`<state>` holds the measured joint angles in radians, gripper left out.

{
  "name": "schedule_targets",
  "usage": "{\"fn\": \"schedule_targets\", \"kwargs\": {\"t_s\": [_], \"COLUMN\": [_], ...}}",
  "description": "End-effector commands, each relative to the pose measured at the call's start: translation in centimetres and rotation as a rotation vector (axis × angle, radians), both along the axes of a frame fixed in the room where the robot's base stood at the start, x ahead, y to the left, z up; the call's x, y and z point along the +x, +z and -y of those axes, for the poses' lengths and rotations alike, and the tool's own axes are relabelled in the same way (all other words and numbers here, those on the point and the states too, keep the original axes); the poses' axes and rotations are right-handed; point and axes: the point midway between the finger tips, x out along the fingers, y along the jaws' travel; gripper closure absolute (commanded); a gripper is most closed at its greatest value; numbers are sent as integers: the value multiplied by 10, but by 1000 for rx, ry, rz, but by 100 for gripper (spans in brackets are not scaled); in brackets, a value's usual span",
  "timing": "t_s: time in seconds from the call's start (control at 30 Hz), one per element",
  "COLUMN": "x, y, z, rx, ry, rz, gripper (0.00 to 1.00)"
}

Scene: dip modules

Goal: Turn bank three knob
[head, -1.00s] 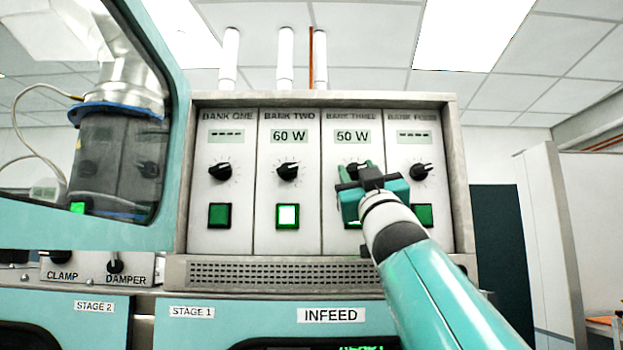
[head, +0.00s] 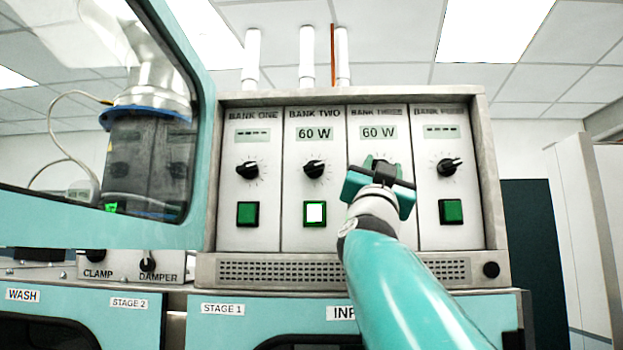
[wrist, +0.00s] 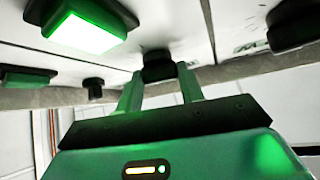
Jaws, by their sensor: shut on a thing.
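The bank three panel (head: 398,230) shows "60 W" on its display (head: 378,132). My gripper (head: 380,166) is in front of this panel at knob height and hides most of the knob and the button below it. In the wrist view my gripper (wrist: 158,82) has its two fingers shut on the black bank three knob (wrist: 157,66), one finger on each side. A lit green-white button (wrist: 85,32) is near the upper left of the wrist view.
Bank two (head: 315,235) reads "60 W" with its button (head: 315,213) lit white. Bank one (head: 247,235) and bank four (head: 450,237) show dashes and green buttons. A teal-framed window (head: 205,110) is at the left.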

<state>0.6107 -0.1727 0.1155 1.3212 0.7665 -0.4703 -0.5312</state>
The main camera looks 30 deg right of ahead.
Motion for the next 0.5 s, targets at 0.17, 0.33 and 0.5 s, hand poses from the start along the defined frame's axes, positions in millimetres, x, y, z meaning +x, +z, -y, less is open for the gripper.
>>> {"fn": "schedule_targets", "kwargs": {"t_s": [0.17, 0.33, 0.5], "x": [2, 2, 2], "y": [0, 0, 0], "z": [0, 0, 0], "rx": [33, 47, 49], "ry": [2, 2, 2], "rz": [21, 31, 32], "gripper": [85, 85, 85]}}
